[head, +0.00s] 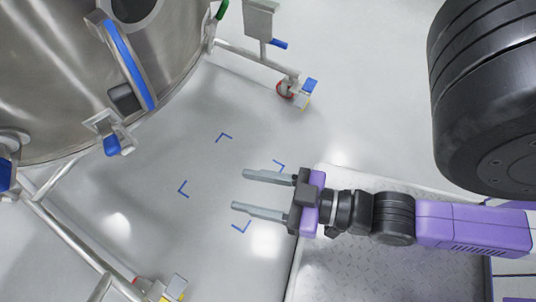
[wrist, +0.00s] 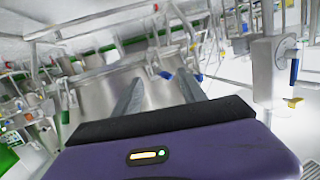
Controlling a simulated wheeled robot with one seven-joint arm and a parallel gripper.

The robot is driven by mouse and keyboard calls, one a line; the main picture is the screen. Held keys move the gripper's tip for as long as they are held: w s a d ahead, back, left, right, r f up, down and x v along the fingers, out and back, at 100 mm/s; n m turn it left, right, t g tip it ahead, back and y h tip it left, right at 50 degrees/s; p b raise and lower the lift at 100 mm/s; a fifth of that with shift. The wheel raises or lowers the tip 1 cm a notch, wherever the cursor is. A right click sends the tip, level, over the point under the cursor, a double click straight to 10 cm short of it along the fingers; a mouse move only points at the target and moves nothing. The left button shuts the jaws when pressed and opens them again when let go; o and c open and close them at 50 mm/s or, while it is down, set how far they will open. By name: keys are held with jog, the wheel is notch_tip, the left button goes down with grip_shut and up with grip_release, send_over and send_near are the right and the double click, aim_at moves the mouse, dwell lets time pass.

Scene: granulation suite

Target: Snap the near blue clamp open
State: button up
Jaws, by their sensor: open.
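A small blue clamp (head: 112,145) sits on a metal bracket on the lower right side of the steel vessel (head: 60,90) in the head view. Another blue part (head: 5,175) shows at the left edge, partly cut off. I cannot tell for certain which one is the near clamp. My gripper (head: 240,190) is open and empty, pointing left over the floor, well to the right of the vessel and touching nothing. In the wrist view my gripper (wrist: 160,88) points towards steel vessel walls, with a small blue part (wrist: 165,74) beyond the fingertips.
A long blue-edged handle (head: 130,62) stands out from the vessel. Frame tubes (head: 75,245) and casters (head: 295,90) surround its base. Blue corner marks (head: 223,137) lie on clear floor between vessel and gripper. A post with a blue handle (wrist: 293,70) stands right in the wrist view.

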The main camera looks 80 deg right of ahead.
jog(key=shift+n+g, duration=0.3)
jog(key=shift+g, duration=0.2)
jog(key=s+f+b, duration=0.1)
jog(key=s+d+f+b, duration=0.1)
jog(key=s+f, duration=0.1)
jog(key=shift+d, duration=0.15)
